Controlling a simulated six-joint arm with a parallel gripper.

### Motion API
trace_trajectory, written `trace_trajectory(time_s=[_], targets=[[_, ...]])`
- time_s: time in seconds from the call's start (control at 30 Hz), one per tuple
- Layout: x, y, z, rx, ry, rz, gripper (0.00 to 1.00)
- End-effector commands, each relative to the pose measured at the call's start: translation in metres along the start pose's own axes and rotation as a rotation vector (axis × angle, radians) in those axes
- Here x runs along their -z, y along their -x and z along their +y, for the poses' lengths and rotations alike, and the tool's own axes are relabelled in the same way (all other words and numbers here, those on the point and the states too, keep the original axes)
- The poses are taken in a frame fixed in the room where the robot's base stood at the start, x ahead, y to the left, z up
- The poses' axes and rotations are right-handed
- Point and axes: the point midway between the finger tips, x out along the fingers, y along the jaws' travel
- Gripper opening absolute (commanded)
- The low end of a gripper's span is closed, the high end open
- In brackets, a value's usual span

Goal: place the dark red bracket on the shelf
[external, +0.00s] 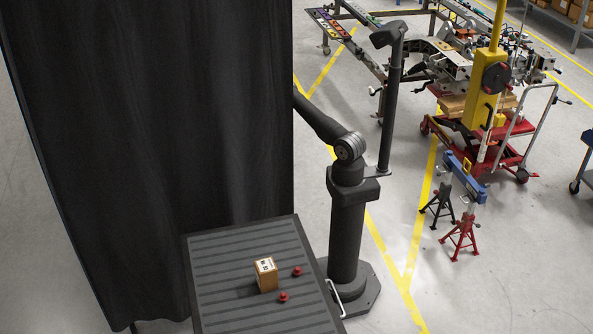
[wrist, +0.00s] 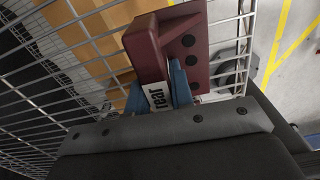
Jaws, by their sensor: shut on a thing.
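The dark red bracket (wrist: 188,45) is in the upper middle of the wrist view, with dark round holes or bolts on its face. My gripper (wrist: 158,88) has blue fingers shut on it. A white label reading "rear" (wrist: 157,98) shows between the fingers. A wire grid (wrist: 247,50), which looks like the shelf, spreads behind and around the bracket. I cannot tell whether the bracket touches it. In the external view a black curtain hides my gripper, the bracket and the shelf.
Tan cardboard-coloured surfaces (wrist: 95,42) show by the wires at the upper left of the wrist view. In the external view, the black curtain (external: 150,120) stands beside my arm. A ribbed dark table (external: 220,270) holds a small carton (external: 265,274) and two red knobs (external: 283,297).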

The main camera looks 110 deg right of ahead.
Motion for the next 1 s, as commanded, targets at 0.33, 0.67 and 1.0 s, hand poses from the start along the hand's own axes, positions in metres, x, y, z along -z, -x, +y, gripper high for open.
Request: trace_trajectory(time_s=[0.33,0.67,1.0], targets=[[0.000,-0.003,0.000,0.000,0.000,0.000,0.40],[0.000,-0.001,0.000,0.000,0.000,0.000,0.43],[-0.001,0.056,0.000,-0.002,0.001,-0.002,0.43]])
